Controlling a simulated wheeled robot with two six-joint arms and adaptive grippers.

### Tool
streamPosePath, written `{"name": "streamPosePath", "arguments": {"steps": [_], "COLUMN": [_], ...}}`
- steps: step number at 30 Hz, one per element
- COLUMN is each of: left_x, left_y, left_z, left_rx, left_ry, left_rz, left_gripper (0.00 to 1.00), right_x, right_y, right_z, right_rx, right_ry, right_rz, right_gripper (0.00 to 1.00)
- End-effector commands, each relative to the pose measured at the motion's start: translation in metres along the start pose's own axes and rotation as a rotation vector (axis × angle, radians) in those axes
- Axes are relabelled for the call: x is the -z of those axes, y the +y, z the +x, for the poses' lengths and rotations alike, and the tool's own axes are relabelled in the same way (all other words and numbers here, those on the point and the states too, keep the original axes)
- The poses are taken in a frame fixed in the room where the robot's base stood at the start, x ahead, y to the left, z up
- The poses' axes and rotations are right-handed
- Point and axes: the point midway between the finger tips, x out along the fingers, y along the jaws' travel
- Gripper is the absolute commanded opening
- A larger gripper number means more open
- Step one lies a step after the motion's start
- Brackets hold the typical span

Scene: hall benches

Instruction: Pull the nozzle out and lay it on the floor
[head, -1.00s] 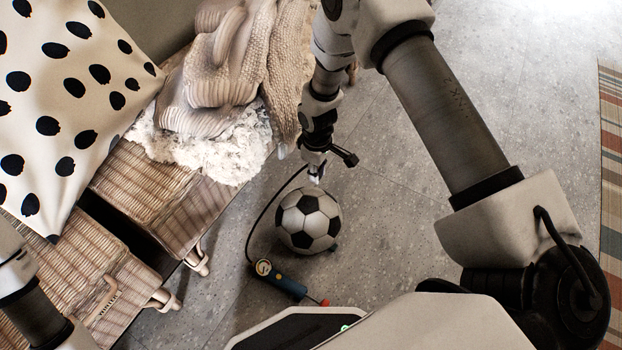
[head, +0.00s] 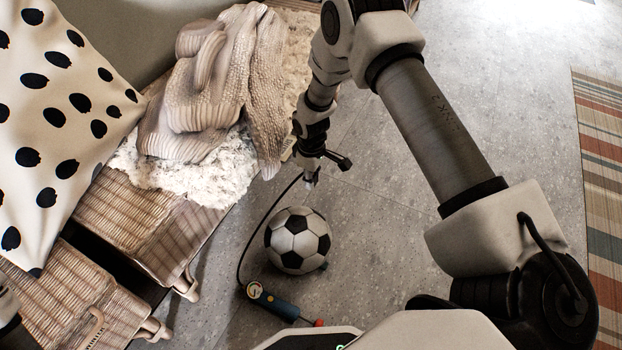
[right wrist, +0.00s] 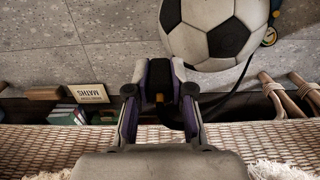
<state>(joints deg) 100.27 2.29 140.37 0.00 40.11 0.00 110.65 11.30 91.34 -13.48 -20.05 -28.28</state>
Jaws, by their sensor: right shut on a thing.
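My right gripper (head: 310,181) is shut on the nozzle at the end of the black hose (head: 264,222). In the right wrist view, the nozzle (right wrist: 159,97) is a dark piece between the fingers. The black and white football (head: 298,240) rests on the floor, just below the gripper in the head view, with a gap between them. It also shows in the right wrist view (right wrist: 213,30), beyond the fingertips. The hose runs down to the hand pump (head: 272,302) with its gauge, lying on the floor near the ball. My left gripper is out of view.
A wicker bench (head: 140,225) stands at the left, with a fluffy throw, a knitted blanket (head: 215,90) and a spotted cushion (head: 58,130). Books (right wrist: 82,112) show beneath it in the right wrist view. Grey floor (head: 390,230) is clear right of the ball. A striped rug (head: 600,190) lies far right.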

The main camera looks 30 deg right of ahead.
Motion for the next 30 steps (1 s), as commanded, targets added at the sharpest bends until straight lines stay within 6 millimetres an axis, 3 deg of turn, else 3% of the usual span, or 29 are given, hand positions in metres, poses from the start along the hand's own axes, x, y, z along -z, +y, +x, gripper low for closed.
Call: {"name": "streamPosePath", "arguments": {"steps": [15,30], "left_x": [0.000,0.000], "left_y": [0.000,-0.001], "left_z": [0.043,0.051], "left_rx": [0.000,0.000], "left_ry": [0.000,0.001], "left_rz": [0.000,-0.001], "left_gripper": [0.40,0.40], "right_x": [0.001,0.001], "right_y": [0.043,0.056], "right_z": [0.047,0.055], "right_rx": [-0.001,-0.001], "right_ry": [0.001,0.001], "right_rz": [0.000,0.000], "right_gripper": [0.00,0.00]}}
